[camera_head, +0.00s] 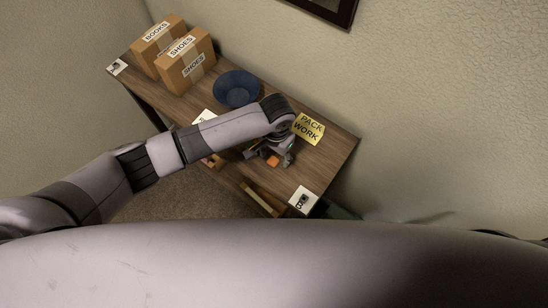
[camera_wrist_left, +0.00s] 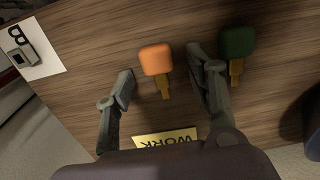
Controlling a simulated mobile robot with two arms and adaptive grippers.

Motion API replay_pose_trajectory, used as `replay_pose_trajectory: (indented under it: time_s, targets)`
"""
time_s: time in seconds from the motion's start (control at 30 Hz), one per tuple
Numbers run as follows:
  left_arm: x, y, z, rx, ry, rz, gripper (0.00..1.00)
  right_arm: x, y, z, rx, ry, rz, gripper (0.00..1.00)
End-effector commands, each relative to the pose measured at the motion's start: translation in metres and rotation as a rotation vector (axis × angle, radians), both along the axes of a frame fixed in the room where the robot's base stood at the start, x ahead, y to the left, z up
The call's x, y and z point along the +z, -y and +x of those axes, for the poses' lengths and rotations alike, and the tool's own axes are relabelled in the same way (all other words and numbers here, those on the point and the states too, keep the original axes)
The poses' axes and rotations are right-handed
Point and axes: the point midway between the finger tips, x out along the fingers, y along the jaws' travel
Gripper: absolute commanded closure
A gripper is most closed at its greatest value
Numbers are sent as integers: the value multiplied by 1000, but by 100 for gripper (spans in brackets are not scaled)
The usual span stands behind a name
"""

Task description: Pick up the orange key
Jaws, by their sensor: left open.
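The orange key (camera_wrist_left: 156,60) lies on the wooden desk, with its orange head and brass shaft in clear view in the left wrist view. It also shows in the head view (camera_head: 273,161) by my gripper. My left gripper (camera_wrist_left: 160,62) is open, with one finger on each side of the orange key. No contact between the fingers and the key is visible. In the head view the left gripper (camera_head: 270,158) is low over the desk's right part. My right gripper is in neither view.
A green key (camera_wrist_left: 237,42) lies just right of the gripper's right finger in the wrist view. A yellow "PACK WORK" note (camera_head: 309,128), a blue bowl (camera_head: 237,88) and cardboard boxes (camera_head: 185,66) are on the desk (camera_head: 338,147). A white card (camera_head: 303,200) sits near the desk's right end.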

Motion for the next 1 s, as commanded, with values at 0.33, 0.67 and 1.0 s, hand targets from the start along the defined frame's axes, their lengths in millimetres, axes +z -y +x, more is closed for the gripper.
replay_pose_trajectory:
  time_s: [0.33,0.67,1.0]
  targets:
    - [0,0,0,0,0,0,66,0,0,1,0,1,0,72]
    - [0,0,0,0,0,0,88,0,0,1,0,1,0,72]
    - [4,0,0,0,0,-1,89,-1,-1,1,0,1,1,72]
